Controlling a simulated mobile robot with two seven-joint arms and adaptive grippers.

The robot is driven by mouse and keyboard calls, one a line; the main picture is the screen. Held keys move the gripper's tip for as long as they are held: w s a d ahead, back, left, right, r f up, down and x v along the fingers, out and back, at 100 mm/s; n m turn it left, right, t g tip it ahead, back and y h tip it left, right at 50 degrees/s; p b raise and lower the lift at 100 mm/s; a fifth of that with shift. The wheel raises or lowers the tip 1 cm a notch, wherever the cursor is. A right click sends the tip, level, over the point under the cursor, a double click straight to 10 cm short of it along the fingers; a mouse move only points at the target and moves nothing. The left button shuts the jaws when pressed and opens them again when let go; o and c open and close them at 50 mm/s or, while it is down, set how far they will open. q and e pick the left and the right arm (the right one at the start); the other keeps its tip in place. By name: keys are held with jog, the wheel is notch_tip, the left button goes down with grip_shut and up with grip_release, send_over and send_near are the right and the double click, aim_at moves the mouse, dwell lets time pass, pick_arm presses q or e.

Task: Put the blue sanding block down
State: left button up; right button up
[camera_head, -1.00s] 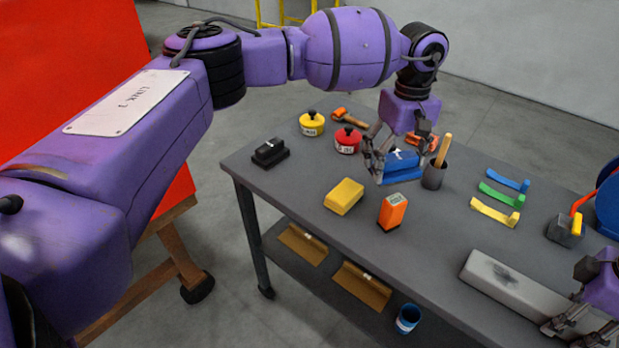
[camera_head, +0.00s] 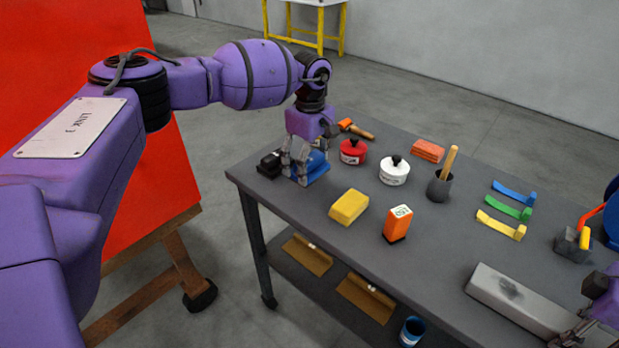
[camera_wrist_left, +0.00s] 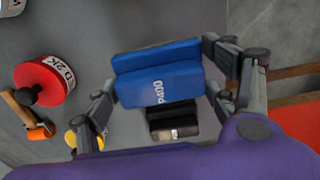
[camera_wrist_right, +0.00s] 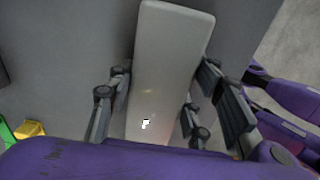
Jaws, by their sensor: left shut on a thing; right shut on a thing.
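The blue sanding block (camera_head: 316,167) is at the far left end of the grey table, marked P400 in the left wrist view (camera_wrist_left: 160,75). My left gripper (camera_head: 300,172) is shut on it, with fingers on both sides. I cannot tell whether the block touches the tabletop. A black block (camera_head: 269,164) lies close beside it and is partly covered by it in the left wrist view (camera_wrist_left: 172,122). My right gripper (camera_head: 572,338) is shut on a long grey block (camera_head: 510,298), which lies between its fingers in the right wrist view (camera_wrist_right: 170,60).
A mallet (camera_head: 355,130) lies behind the red pot. The table's left edge is near the blue block.

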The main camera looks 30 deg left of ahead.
aim_at(309, 177)
pick_arm(q)
jog(key=shift+f, duration=2.35)
jog(key=shift+f, duration=0.15)
jog(key=o, duration=1)
notch_tip(309, 177, up, 12)
jog(key=shift+r, duration=0.15)
